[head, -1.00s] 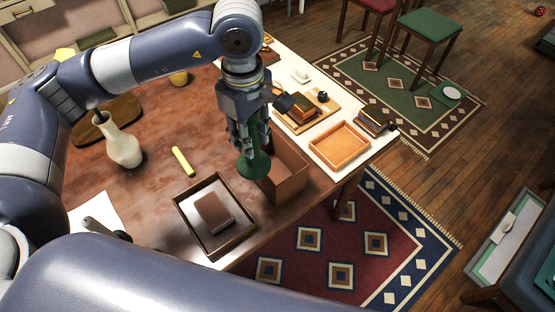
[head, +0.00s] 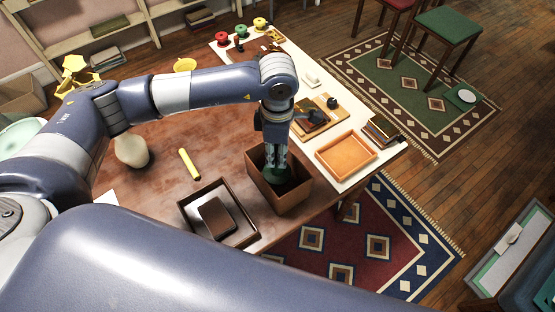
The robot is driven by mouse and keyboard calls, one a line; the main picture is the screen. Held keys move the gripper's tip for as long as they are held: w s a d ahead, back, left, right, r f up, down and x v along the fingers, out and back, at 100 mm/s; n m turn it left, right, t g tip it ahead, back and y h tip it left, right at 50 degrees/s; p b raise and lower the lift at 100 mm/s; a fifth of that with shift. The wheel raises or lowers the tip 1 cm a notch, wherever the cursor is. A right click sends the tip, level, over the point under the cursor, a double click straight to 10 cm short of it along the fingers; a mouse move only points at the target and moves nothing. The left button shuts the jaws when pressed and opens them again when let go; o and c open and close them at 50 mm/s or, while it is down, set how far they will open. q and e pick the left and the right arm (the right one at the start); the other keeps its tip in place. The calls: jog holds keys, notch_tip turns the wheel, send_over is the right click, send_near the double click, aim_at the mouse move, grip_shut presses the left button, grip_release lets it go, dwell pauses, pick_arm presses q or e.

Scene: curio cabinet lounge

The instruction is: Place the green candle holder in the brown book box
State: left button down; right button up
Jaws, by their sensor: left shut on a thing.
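The green candle holder (head: 274,175) is mostly hidden; its green base shows below my left gripper's fingers, inside the open top of a tall brown box (head: 283,199). My left gripper (head: 275,163) points straight down into this box and is shut on the candle holder. I cannot tell whether the holder touches the box floor. The box stands upright near the table's front edge. My right gripper is not in view.
A dark tray (head: 240,237) with a brown book-like block (head: 216,217) stands left of the box. An orange tray (head: 346,152) is to its right.

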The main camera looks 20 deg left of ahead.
aim_at(277, 165)
pick_arm(q)
jog(key=shift+f, duration=0.95)
jog(key=shift+f+p, duration=0.35)
jog(key=shift+f, duration=0.25)
notch_tip(277, 165, down, 2)
jog(key=shift+f+p, duration=0.2)
jog(key=shift+p, duration=0.15)
jog(key=shift+f, duration=0.25)
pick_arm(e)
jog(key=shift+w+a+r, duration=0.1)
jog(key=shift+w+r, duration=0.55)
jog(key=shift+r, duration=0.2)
pick_arm(q)
jog(key=shift+f, duration=0.1)
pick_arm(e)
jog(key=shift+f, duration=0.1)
pick_arm(q)
jog(key=shift+f+b, duration=0.15)
jog(key=shift+b, duration=0.2)
jog(key=c, duration=1.2)
grip_release()
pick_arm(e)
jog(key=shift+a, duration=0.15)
